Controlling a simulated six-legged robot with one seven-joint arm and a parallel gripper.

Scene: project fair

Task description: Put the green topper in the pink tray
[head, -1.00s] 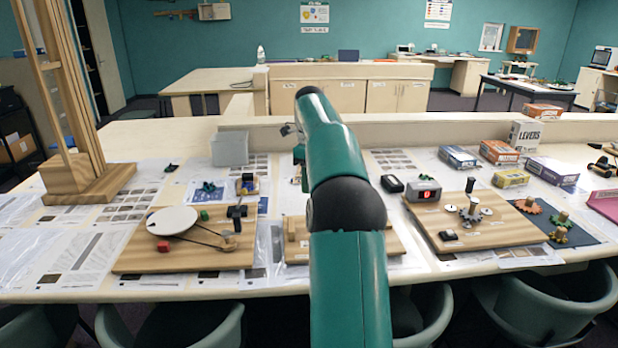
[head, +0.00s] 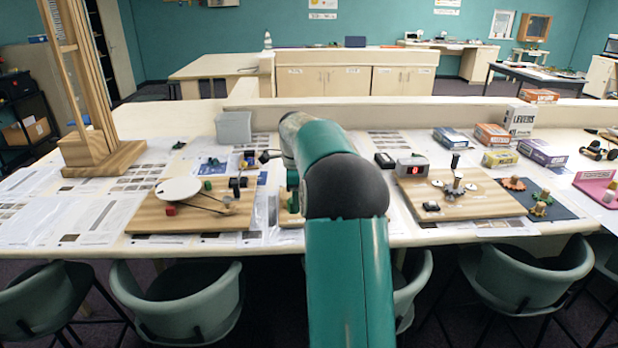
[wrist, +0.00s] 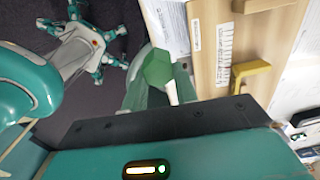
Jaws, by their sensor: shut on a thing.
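The green topper (wrist: 158,68) shows in the wrist view as a green, faceted piece. My gripper (wrist: 168,84) is shut on it; a pale finger shows beside it, and the rest of the grip is hard to make out. In the head view my arm hides the gripper and most of what it holds. The pink tray (head: 592,177) stands on the table at the far right edge of the head view, partly cut off. Small pale pieces show in or by it. My gripper is well to the left of the tray.
A wooden board with a grey counter box (head: 412,168) and a dark mat (head: 556,212) with gear pieces lie between my arm and the tray. Small boxes (head: 493,134) stand behind them. A board with a white disc (head: 178,190) is left. Chairs (head: 178,300) line the front edge.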

